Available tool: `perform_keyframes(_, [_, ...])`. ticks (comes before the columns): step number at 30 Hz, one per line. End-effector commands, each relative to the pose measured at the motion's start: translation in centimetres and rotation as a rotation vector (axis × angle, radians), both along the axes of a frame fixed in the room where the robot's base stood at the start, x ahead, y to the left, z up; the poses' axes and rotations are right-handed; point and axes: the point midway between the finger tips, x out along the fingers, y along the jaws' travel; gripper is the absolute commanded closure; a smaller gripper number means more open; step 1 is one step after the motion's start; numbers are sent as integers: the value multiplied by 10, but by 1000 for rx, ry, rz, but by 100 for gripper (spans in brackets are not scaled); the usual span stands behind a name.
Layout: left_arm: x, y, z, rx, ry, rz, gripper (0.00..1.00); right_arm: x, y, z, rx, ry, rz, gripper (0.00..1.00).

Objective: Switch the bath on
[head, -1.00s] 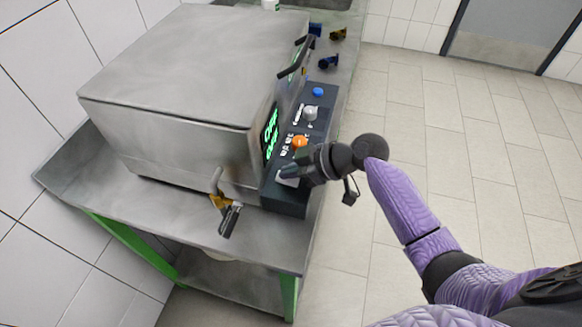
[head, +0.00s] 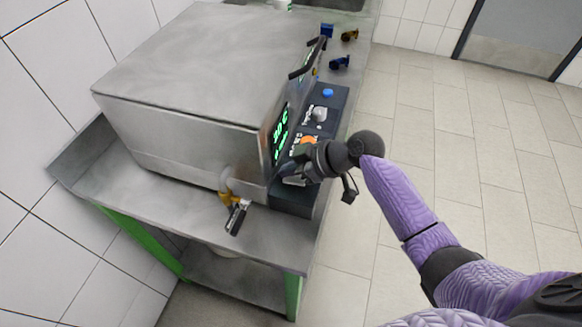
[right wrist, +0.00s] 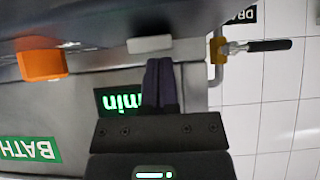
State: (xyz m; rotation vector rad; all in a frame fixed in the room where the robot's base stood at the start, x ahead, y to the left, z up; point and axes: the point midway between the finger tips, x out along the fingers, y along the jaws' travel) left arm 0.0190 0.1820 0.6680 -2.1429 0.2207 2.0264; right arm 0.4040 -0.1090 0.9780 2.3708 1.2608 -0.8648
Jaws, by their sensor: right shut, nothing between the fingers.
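The bath (head: 190,80) is a large steel box on a metal bench. Its dark control panel (head: 325,105) runs along its right side, with a blue button (head: 328,93), a silver knob (head: 319,114) and an orange knob (head: 308,141). The orange knob also shows in the right wrist view (right wrist: 42,66). My right gripper (head: 292,178) is shut and empty over the near end of the panel. In the right wrist view its fingertips (right wrist: 160,62) are close to a pale grey switch (right wrist: 150,44); I cannot tell whether they touch. My left gripper is not in view.
A green lit display (head: 279,132) faces the panel. A yellow drain tap with a black handle (head: 237,216) sticks out at the bath's near side. Blue and brass fittings (head: 340,62) lie behind the panel. The floor (head: 450,150) to the right is clear.

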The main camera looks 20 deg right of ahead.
Motion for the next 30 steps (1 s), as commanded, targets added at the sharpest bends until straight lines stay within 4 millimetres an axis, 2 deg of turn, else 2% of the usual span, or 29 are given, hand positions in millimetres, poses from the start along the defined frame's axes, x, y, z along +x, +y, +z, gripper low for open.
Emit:
perform_keyframes(15, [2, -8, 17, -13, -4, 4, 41, -38, -57, 57, -2, 1, -2, 100])
perform_keyframes(30, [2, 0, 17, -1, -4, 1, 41, -42, -63, 63, 0, 0, 0, 100])
